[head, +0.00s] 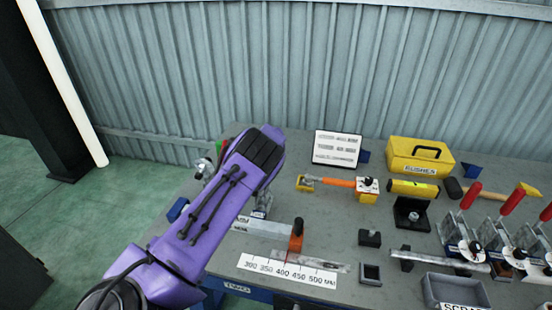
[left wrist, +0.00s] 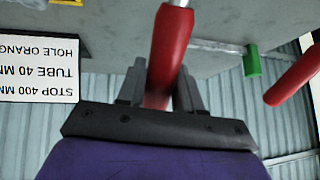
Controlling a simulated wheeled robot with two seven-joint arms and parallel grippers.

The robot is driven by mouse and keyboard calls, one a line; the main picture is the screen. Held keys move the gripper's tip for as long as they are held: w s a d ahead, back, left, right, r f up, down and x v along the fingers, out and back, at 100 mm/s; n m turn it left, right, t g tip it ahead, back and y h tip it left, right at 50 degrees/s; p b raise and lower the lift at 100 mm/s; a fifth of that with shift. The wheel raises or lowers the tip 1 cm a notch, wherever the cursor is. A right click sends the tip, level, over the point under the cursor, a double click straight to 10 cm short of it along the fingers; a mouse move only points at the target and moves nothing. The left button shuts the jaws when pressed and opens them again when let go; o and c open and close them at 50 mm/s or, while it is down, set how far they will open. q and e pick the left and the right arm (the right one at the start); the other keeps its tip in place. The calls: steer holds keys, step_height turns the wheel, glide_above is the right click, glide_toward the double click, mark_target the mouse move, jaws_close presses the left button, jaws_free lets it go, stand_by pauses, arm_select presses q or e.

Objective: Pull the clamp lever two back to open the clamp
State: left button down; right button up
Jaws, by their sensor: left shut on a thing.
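My left gripper (left wrist: 159,88) is shut on a red clamp lever (left wrist: 171,45), whose handle runs between the two grey fingers. A second red handle (left wrist: 295,78) stands apart at the right of the left wrist view. In the head view my purple left arm reaches over the left part of the bench and hides the gripper's fingers and the gripped lever. Some metal clamp parts (head: 262,200) show beside the arm. I cannot tell from the picture which number the gripped lever bears. My right gripper is not in view.
The grey bench (head: 330,215) carries a ruler strip (head: 287,271), an orange-handled stop (head: 296,240), a sign (head: 337,148) and a yellow box (head: 420,155). Several red-handled clamps (head: 470,195) stand at the right. A corrugated wall (head: 300,70) closes the back.

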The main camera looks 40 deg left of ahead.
arm_select(q)
steer(key=shift+w+a+f+g+b, duration=0.15)
steer(key=shift+w+f+g+b, duration=0.15)
steer(key=shift+f+b, duration=0.15)
steer(key=c, duration=1)
jaws_free()
steer(key=shift+o, duration=0.7)
steer(key=shift+f, duration=0.1)
steer(key=b+v, duration=0.2)
steer(key=v, duration=0.8)
steer(key=shift+r, duration=0.25)
